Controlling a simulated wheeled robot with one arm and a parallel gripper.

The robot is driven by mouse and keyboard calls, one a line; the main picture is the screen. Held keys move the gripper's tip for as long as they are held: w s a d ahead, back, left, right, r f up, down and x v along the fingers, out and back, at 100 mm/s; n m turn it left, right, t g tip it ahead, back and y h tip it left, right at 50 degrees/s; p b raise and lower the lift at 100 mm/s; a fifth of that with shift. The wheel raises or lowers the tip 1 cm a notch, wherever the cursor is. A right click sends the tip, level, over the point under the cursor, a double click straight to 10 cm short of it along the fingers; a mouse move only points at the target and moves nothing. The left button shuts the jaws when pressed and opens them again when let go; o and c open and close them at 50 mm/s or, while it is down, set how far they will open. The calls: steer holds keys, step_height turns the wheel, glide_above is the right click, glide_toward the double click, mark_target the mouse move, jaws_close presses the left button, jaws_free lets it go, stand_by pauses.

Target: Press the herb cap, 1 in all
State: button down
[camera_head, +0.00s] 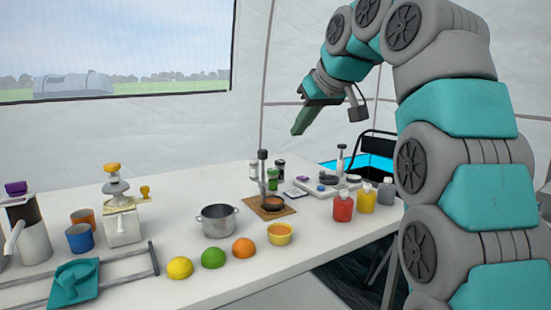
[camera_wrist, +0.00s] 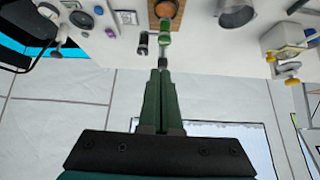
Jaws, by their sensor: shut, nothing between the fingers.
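Small jars stand behind the wooden board on the white table. One is a green jar (camera_head: 272,180), which also shows in the wrist view (camera_wrist: 164,40). Beside it is a dark-capped jar (camera_head: 281,168); a third is partly hidden behind the upright of the board's stand. No label is readable, so I cannot tell for sure which carries the herb cap. My gripper (camera_head: 297,132) is shut and empty, its green fingers pointing down and left. It is in the air above the back of the table, apart from the jars. In the wrist view, the fingers (camera_wrist: 161,75) point towards the green jar.
The wooden board (camera_head: 282,212) bears a stand with a black-topped upright (camera_head: 263,155), close to the jars. A steel pot (camera_head: 217,220) stands left of it. A red bottle (camera_head: 343,208) and other bottles are at the right. Fruit lies along the front edge.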

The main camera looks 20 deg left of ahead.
steer(key=shift+w+a+r+n, duration=0.15)
steer(key=shift+a+r+n, duration=0.15)
steer(key=shift+a+r, duration=0.45)
steer(key=shift+a+f, duration=0.1)
steer(key=b, duration=0.1)
glide_above(273, 171)
step_height(273, 171, down, 7)
steer(key=shift+s+d+f+b, duration=0.1)
steer(key=shift+d+f+b, duration=0.1)
steer(key=shift+f, duration=0.45)
steer(key=shift+s+d+f+b, duration=0.1)
steer(key=shift+d+f+b, duration=0.05)
steer(key=shift+f, duration=0.5)
steer(key=shift+d+f+b, duration=0.15)
steer(key=shift+d+f, duration=0.05)
steer(key=shift+f, duration=0.45)
